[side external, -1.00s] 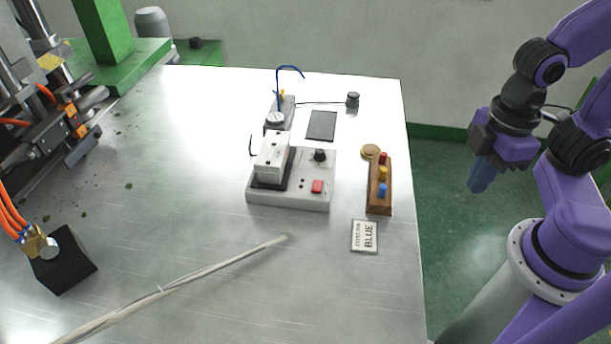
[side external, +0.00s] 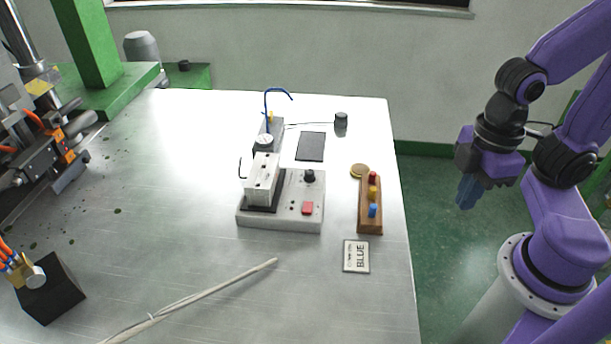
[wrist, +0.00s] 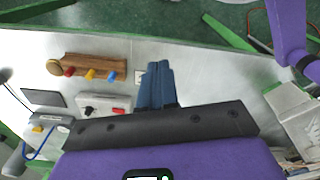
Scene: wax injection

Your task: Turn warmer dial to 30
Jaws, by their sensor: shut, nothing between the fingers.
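The warmer is a light grey box (side external: 272,221) on the metal table, with a black dial (side external: 309,176) at its back right and a red switch (side external: 307,208) in front of the dial. A white block with holes (side external: 262,178) stands on its left part. The dial's setting is too small to read. In the wrist view the dial (wrist: 89,110) and red switch (wrist: 117,111) show left of my fingers. My gripper (side external: 467,192) hangs to the right of the table, past its edge, well apart from the warmer. Its blue fingers (wrist: 158,84) are together and empty.
Behind are a dark pad (side external: 310,147) and a blue-wired tool (side external: 266,120). A pale rod (side external: 200,295) lies in front.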

